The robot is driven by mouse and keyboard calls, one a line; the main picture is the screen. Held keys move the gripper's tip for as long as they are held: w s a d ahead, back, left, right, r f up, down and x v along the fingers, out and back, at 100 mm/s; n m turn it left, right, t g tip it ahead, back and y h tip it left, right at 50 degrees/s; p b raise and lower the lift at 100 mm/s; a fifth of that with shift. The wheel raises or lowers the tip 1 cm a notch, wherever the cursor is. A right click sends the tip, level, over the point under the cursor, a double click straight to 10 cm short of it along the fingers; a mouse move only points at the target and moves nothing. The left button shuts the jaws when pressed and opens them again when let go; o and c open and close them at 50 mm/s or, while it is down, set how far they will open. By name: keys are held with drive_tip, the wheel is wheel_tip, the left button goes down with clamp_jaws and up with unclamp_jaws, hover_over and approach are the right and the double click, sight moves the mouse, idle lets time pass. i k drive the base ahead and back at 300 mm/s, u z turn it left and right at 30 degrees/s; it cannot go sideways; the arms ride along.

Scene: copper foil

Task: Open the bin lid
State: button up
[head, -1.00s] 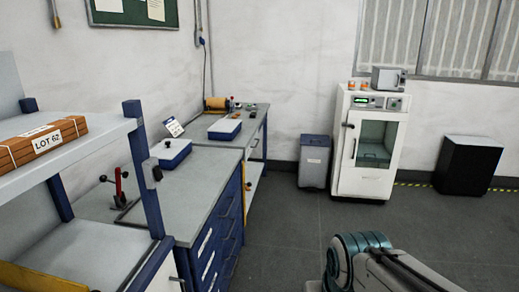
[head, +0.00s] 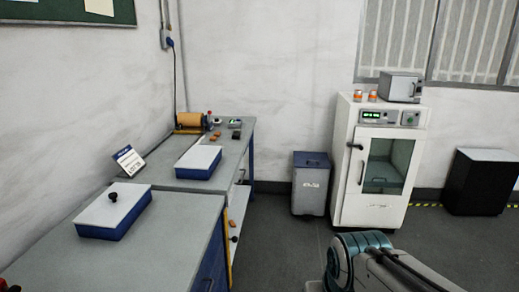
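Two blue boxes with pale lids also stand on the benches: a near one (head: 110,222) with a black knob on top, and a farther one (head: 198,172). Both of these lids look shut. Part of my arm shows at the bottom right, well in front of the bin; my gripper is out of view.
The near bench (head: 170,240) and far bench (head: 236,148) run along the left. The white cabinet (head: 345,180) with a glass door stands right of the bin. A black box-shaped unit (head: 476,185) is at the far right. Grey floor (head: 285,250) lies open before the bin.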

sight(303, 159)
drive_tip(key=z, duration=0.05)
drive_tip(key=i, duration=1.6)
drive_tip(key=z, duration=0.2)
drive_tip(key=i, duration=2.95)
drive_tip(key=z, duration=0.15)
